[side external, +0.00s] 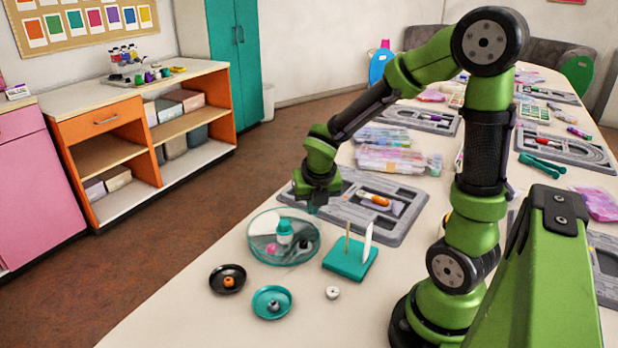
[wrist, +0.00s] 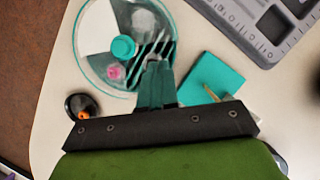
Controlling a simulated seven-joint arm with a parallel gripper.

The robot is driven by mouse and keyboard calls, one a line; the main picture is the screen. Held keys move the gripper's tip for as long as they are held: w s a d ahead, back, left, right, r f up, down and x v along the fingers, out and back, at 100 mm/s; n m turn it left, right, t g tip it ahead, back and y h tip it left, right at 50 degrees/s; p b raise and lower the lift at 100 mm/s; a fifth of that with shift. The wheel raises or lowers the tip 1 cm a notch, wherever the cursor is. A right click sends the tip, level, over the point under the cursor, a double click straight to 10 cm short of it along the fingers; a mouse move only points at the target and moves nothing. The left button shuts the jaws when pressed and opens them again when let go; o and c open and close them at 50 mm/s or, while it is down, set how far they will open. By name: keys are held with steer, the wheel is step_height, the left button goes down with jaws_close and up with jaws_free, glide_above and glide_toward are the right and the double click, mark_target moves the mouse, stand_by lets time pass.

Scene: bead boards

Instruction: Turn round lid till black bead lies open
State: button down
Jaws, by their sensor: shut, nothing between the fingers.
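The round case (side external: 283,257) with a clear, teal-tinted lid stands on the table; it also shows in the wrist view (wrist: 82,62). A teal knob (side external: 284,231) rises from the lid's middle and shows in the wrist view (wrist: 123,47). A pink bead (wrist: 117,72) lies in the case, left of the knob in the side view. A dark bead (side external: 303,243) shows right of the knob; my fingers may hide it in the wrist view. I cannot tell which bead lies open. My gripper (side external: 315,207) is shut and empty, above the case's right side, apart from the knob.
A black dish (side external: 215,284) with an orange bead and a teal dish (side external: 258,309) with a grey bead stand in front. A white bead (side external: 333,293) lies nearby. A grey board (side external: 407,205) lies behind.

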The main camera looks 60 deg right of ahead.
mark_target(280, 224)
steer(key=a+f+m+g, duration=0.2)
steer(key=a+f+m, duration=0.2)
steer(key=a+m, duration=0.7)
steer(key=w+d+r+n+h, duration=0.1)
steer(key=d+r+n+h, duration=0.15)
steer(key=n, duration=1.25)
steer(key=d+r+n+h, duration=0.15)
steer(key=d+n, duration=0.25)
steer(key=n, duration=1.1)
steer(key=shift+g, duration=0.4)
steer(key=x, duration=0.9)
steer(key=shift+w+d+f, duration=0.1)
steer(key=shift+d+f, duration=0.1)
